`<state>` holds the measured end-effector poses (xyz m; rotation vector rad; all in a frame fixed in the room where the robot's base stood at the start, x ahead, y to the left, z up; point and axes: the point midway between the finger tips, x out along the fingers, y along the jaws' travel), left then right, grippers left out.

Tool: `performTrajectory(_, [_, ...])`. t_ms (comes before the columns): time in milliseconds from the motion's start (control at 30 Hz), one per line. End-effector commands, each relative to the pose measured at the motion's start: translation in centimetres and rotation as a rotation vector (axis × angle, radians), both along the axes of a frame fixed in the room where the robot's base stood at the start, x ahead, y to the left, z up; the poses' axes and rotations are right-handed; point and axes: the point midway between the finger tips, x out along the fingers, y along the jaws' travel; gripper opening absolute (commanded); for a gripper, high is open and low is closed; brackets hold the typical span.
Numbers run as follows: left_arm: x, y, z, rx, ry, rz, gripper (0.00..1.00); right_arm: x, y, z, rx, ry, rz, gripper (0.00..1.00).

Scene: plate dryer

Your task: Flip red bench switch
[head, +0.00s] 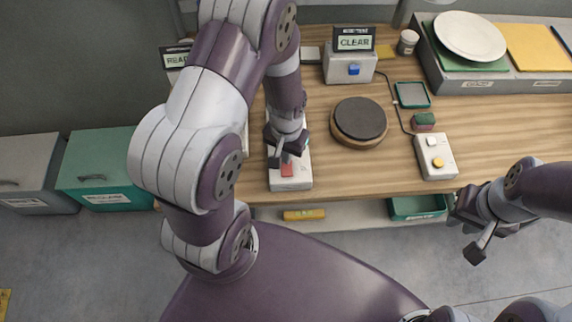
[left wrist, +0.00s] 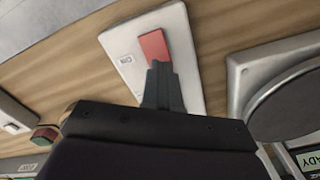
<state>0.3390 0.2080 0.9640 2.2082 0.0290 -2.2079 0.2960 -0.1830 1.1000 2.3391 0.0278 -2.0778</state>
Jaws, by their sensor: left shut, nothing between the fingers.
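The red bench switch (head: 287,171) is a red rocker on a white box (head: 291,184) at the front edge of the wooden bench. My left gripper (head: 280,158) is shut and empty, pointing down at the switch. In the left wrist view the shut fingertips (left wrist: 160,68) overlap one end of the red rocker (left wrist: 153,43) on its white plate (left wrist: 182,30). They are at or very close to it; I cannot tell whether they touch. My right gripper (head: 472,230) is open and empty, off the front of the bench at the right.
A round dark plate (head: 360,118) sits right of the switch box. A white box with a yellow button (head: 438,163) is further right. A grey box with a blue button (head: 352,68) and CLEAR sign (head: 354,39) stands behind. Teal drawers (head: 98,165) are at left.

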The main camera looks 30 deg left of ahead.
Motion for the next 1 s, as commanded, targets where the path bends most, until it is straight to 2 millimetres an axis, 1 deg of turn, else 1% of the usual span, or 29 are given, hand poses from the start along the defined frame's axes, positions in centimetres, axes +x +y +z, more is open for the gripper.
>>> performTrajectory(767, [0.0,0.0,-1.3,0.0,0.001,0.0,0.0,0.0,0.0,-0.9,0.0,0.0,0.0,0.24])
performTrajectory(900, [0.0,0.0,-1.0,0.0,0.001,0.0,0.0,0.0,0.0,-0.6,0.0,0.0,0.0,0.24])
performTrajectory(1000, [0.0,0.0,-0.1,0.0,0.001,0.0,0.0,0.0,0.0,0.2,0.0,0.0,0.0,0.24])
